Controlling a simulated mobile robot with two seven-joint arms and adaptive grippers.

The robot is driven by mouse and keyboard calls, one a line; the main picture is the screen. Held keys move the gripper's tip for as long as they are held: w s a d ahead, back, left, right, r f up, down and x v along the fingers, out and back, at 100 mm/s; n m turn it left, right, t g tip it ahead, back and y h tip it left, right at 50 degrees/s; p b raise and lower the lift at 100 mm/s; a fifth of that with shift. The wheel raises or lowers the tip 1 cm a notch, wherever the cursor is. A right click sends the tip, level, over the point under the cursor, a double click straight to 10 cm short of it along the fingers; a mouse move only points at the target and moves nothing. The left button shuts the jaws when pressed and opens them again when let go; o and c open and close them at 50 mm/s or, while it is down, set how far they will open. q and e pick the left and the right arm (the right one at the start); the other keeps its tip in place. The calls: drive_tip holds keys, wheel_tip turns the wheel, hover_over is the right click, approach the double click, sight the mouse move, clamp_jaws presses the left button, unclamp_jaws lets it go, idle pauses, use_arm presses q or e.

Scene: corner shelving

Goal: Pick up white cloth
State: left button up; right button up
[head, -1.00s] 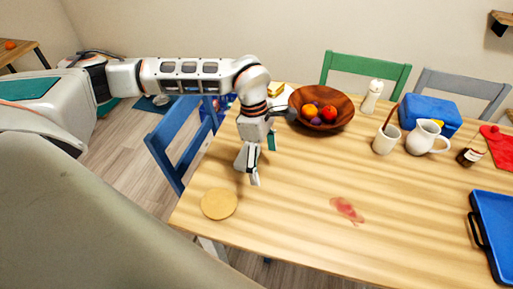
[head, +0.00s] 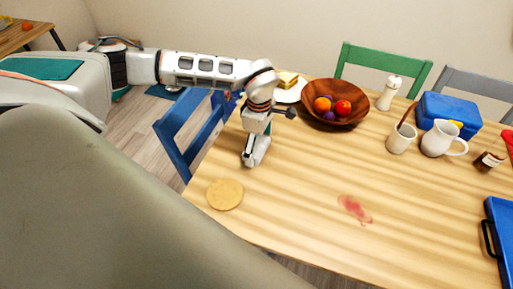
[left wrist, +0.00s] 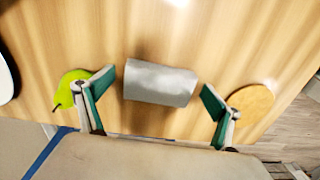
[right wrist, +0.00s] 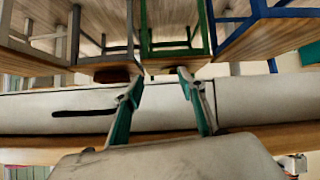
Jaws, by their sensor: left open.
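The white cloth, a rolled greyish-white bundle (left wrist: 160,82), lies on the wooden table in the left wrist view. My left gripper (left wrist: 157,108) is open, with one green-padded finger on either side of the cloth and gaps at both ends. In the head view my left gripper (head: 251,160) points down low over the table's left part, and I cannot make out the cloth there. My right gripper (right wrist: 160,105) is open and empty in the right wrist view, away from the cloth.
A green pear (left wrist: 66,92) lies close to one left finger, and a round board (left wrist: 250,104) is near the other. Behind are a fruit bowl (head: 312,92) and a sandwich plate (head: 293,92). A blue chair (head: 181,135) stands at the left edge. The table's middle is clear apart from a red stain (head: 354,209).

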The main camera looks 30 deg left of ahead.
sight(259, 146)
use_arm(q)
drive_tip(key=c, duration=1)
drive_tip(key=shift+c, duration=0.9)
drive_tip(key=shift+r, duration=0.15)
wheel_tip(259, 146, up, 20)
drive_tip(key=p, duration=0.1)
